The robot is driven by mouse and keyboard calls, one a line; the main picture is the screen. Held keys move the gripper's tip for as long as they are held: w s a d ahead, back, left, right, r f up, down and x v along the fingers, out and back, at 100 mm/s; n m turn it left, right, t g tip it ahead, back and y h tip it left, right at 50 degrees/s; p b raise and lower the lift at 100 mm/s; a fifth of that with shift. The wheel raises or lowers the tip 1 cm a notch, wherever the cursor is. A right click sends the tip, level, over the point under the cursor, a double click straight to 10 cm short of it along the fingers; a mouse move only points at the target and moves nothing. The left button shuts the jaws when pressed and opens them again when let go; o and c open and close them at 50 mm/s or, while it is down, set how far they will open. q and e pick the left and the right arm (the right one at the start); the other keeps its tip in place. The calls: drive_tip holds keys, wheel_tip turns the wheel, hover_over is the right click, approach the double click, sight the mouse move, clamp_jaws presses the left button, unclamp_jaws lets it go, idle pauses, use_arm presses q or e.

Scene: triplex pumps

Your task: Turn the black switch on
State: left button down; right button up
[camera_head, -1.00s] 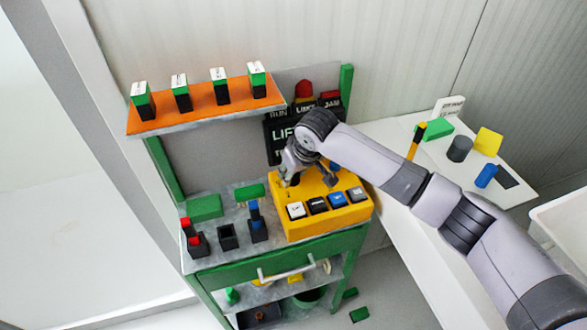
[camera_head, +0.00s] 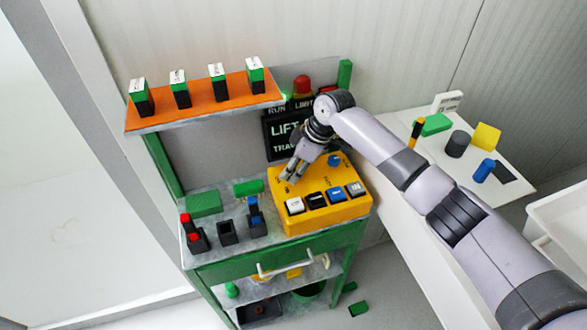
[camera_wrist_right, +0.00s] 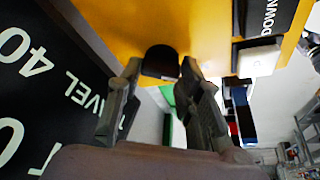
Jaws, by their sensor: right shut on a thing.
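The yellow control box (camera_head: 335,216) stands on the green bench. My right gripper (camera_head: 287,179) points down at its rear left part. In the right wrist view, the black switch (camera_wrist_right: 160,62) is a rounded black knob on the yellow face. It sits between the two fingers of the right gripper (camera_wrist_right: 162,72), which are shut on it. In the head view the fingers hide the switch, so its turned position cannot be told. My left gripper is not in view.
White, black and blue buttons (camera_head: 337,195) line the box's front, with a blue knob (camera_head: 334,160) at the back. The black display (camera_head: 284,135) stands close behind. An orange shelf (camera_head: 205,104) overhangs at left. A white side table (camera_head: 405,205) is at right.

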drive_tip(key=shift+n, duration=0.3)
idle(0.4)
drive_tip(key=o, duration=1.2)
drive_tip(key=shift+c, duration=0.2)
